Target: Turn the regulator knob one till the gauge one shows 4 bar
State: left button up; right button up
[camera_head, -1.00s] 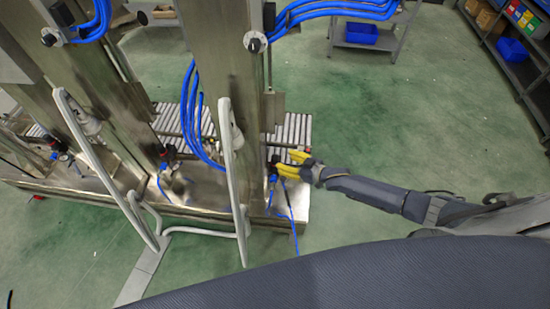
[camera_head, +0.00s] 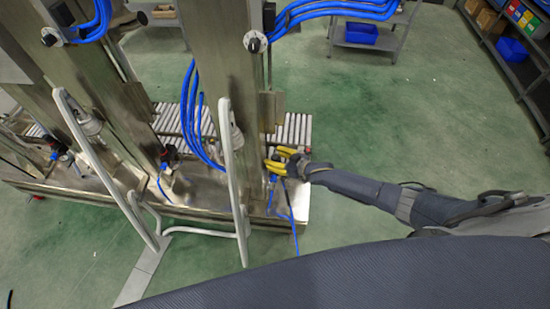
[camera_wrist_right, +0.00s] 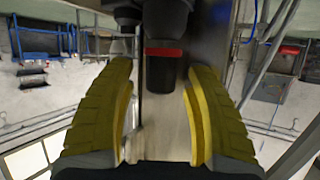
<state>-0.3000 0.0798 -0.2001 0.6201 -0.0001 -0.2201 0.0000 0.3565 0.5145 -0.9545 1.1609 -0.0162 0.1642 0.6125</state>
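My right gripper (camera_head: 273,161) has yellow fingers and is at the right end of the steel machine, beside the upright post. In the right wrist view, its fingers (camera_wrist_right: 162,80) stand apart on either side of a dark round knob (camera_wrist_right: 161,72) with a red band above it. Gaps show between the knob and both fingers. In the head view the fingers hide this knob. I cannot make out a gauge face or its reading in either view. My left gripper is not in view.
Another regulator with a dark and red top (camera_head: 169,154) stands further left on the steel base. Blue hoses (camera_head: 193,120) hang near the posts. A pale bent handle (camera_head: 232,175) stands left of my right gripper.

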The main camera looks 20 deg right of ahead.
grip_shut()
jog(key=shift+w+d+n+g+y, duration=0.1)
jog(key=shift+d+n+g+y, duration=0.05)
jog(key=shift+n+g+y, duration=0.15)
jog(key=n+g+y, duration=0.2)
jog(key=shift+w+r+n, duration=0.1)
jog(key=shift+n, duration=0.2)
jog(key=shift+n+g+y, duration=1)
jog(key=shift+n+g, duration=0.8)
jog(key=shift+g, duration=0.1)
jog(key=shift+a+n+g+y, duration=0.2)
jog(key=shift+n+g+y, duration=0.1)
jog(key=shift+n+g, duration=0.35)
grip_release()
jog(key=shift+s+d, duration=0.1)
jog(key=shift+s, duration=0.1)
